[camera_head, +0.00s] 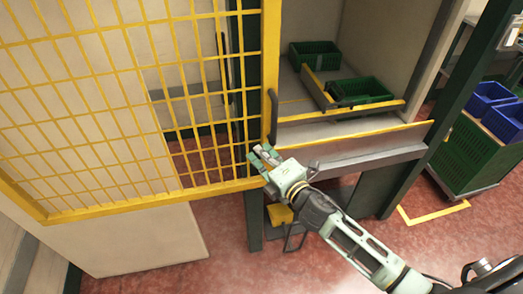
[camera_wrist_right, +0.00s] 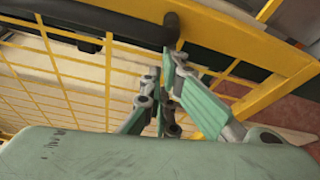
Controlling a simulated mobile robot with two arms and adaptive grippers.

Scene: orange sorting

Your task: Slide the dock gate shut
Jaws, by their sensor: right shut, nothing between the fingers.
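The dock gate is a yellow mesh panel (camera_head: 120,205) filling the left of the head view. Its right edge post stands beside the open bay, which is uncovered to the right. A dark upright handle (camera_head: 272,112) is on that edge; it also shows in the right wrist view (camera_wrist_right: 85,16). My right gripper (camera_head: 262,156) is shut and empty, just below the handle at the gate's lower right corner. In the wrist view its fingers (camera_wrist_right: 170,70) are close to the handle's end; I cannot tell whether they touch. My left gripper is not in view.
Green crates (camera_head: 315,54) (camera_head: 360,90) sit in the bay behind low yellow rails. A dark green post (camera_head: 455,105) bounds the bay on the right. A cart with a green crate (camera_head: 470,155) and blue bins (camera_head: 490,98) stands beyond it. Red floor lies below.

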